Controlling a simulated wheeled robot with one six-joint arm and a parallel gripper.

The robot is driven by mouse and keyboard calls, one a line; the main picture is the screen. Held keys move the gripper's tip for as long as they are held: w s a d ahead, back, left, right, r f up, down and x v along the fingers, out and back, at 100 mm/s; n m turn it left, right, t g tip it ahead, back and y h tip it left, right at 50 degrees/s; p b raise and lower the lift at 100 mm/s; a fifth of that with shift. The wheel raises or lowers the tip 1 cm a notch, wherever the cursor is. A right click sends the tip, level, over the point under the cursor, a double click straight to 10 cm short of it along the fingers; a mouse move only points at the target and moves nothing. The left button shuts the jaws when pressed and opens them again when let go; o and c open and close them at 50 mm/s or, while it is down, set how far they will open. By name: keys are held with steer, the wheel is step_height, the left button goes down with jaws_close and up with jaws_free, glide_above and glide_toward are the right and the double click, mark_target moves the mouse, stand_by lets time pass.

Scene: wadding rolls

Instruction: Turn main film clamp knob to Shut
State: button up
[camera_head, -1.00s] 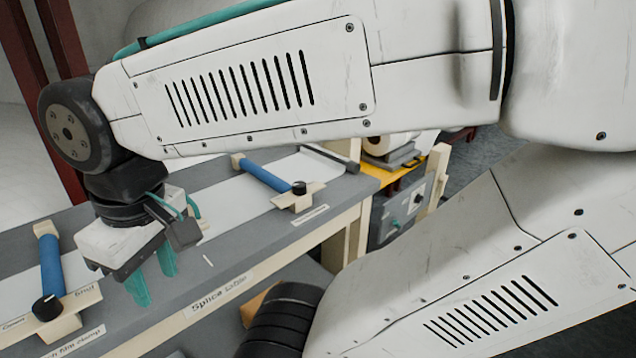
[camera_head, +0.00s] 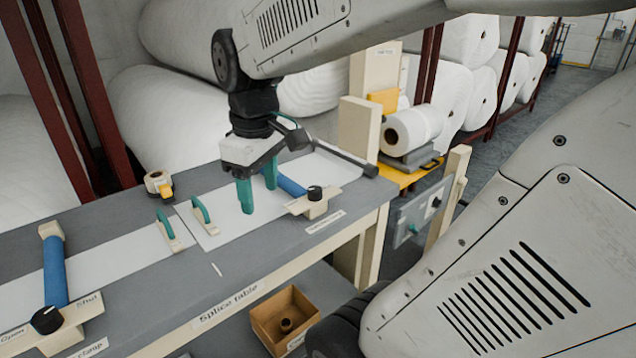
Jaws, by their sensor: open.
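My gripper (camera_head: 258,195) points down with its two teal fingers apart and empty. It is over the white film on the splice table, just left of the right-hand clamp. That clamp has a blue roller (camera_head: 291,186), partly behind my gripper, and a black knob (camera_head: 314,193) on a cream end block (camera_head: 322,206). The label (camera_head: 325,221) below it is too small to read, and so is the knob's setting. A second clamp at the left has a blue roller (camera_head: 56,270) and a black knob (camera_head: 46,320) between "Open" and "Shut" markings.
The grey splice table (camera_head: 150,300) also holds two teal-handled pieces (camera_head: 168,228) (camera_head: 205,214) and a tape dispenser (camera_head: 159,184). A dark bar (camera_head: 345,158) lies at the table's far end. An open cardboard box (camera_head: 285,318) sits below.

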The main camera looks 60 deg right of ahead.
steer(key=w+d+f+n, duration=0.15)
steer(key=w+d, duration=0.25)
steer(key=d, duration=0.6)
steer(key=n, duration=0.2)
glide_above(315, 188)
steer(key=f, duration=0.3)
steer(key=shift+a+g, duration=0.3)
steer(key=shift+g, duration=0.1)
steer(key=shift+s+d+f, duration=0.1)
steer(key=shift+d+f, duration=0.1)
steer(key=shift+f, duration=0.05)
steer(key=shift+n, duration=0.25)
step_height(315, 188, down, 7)
steer(key=shift+f, duration=0.15)
steer(key=c, duration=1)
